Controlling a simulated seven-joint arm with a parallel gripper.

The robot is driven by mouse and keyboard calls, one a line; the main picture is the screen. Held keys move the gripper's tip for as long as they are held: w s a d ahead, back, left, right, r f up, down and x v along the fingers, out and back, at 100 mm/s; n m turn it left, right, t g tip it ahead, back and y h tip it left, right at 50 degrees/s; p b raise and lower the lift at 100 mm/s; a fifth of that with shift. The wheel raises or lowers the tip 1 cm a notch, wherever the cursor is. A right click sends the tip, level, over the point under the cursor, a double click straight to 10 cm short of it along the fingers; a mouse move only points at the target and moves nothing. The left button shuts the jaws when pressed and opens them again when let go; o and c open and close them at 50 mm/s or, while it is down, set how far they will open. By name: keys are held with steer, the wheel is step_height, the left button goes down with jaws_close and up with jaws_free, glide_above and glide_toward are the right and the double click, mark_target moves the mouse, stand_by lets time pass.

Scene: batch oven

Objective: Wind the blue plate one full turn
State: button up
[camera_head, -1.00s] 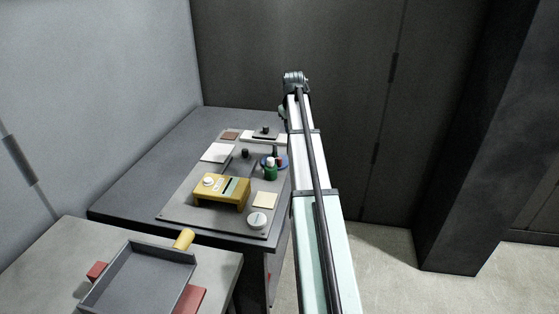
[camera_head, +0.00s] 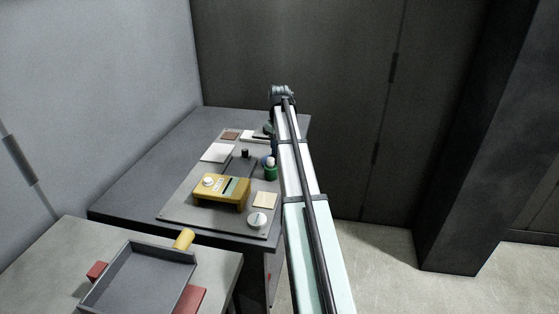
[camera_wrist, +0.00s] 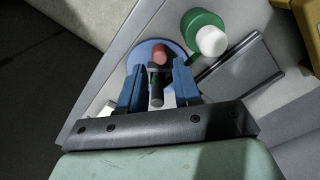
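The blue plate (camera_wrist: 143,50) is a round disc on the panel, seen in the wrist view just beyond my fingertips. A red peg (camera_wrist: 159,52) stands on it, and a dark grey peg (camera_wrist: 156,95) shows between my fingers. In the head view only a sliver of the plate (camera_head: 264,161) shows; my arm hides the rest. My gripper (camera_wrist: 158,78) has its two blue fingers apart, one on each side of the grey peg. I see gaps beside the peg, but cannot tell its depth between the fingers.
A green post with a white cap (camera_wrist: 205,32) stands close to the plate. A yellow box (camera_head: 221,191), a white dial (camera_head: 257,219) and several flat pads share the panel (camera_head: 178,212). A grey tray (camera_head: 140,280) lies on the nearer table. The floor at right is clear.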

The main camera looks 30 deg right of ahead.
steer(key=shift+f, duration=2.95)
jaws_close()
